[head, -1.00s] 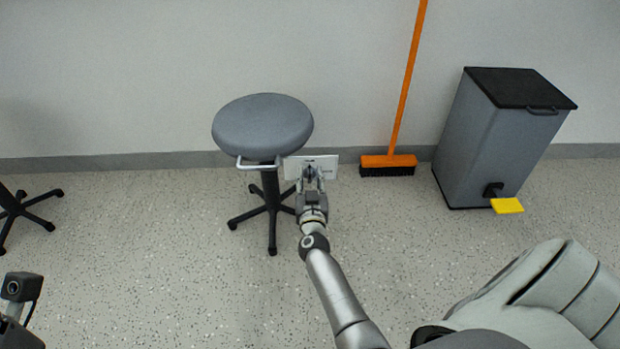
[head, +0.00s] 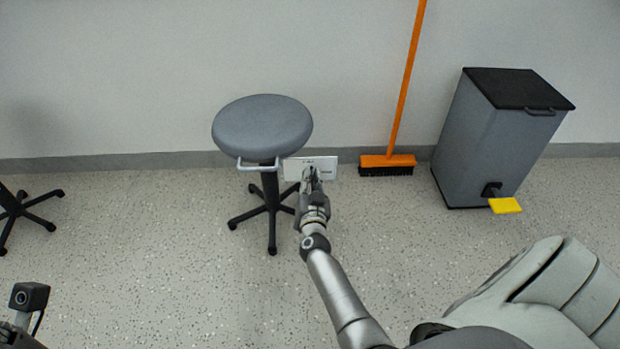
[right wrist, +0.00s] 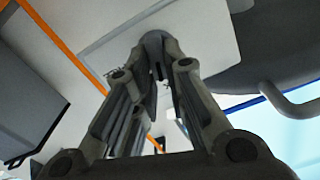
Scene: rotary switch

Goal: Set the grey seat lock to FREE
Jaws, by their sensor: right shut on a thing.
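The grey stool (head: 262,126) stands left of centre in the head view. A white plate (head: 296,168) with small dark marks, too small to read, is fixed below its seat on the right. The plate fills the top middle of the right wrist view (right wrist: 205,45). The grey seat lock (right wrist: 157,40) is a small round knob on that plate. My right gripper (head: 311,176) reaches it from the front, and its fingers are shut on the knob (right wrist: 158,62). The fingers hide much of the knob, so its setting cannot be read. Of my left arm, only a part at the lower left shows, without fingers.
A metal loop handle (head: 258,166) sticks out under the seat, left of the plate. An orange broom (head: 388,161) and a grey pedal bin (head: 493,140) stand by the wall on the right. Another stool base (head: 20,207) is at the left. The floor in front is clear.

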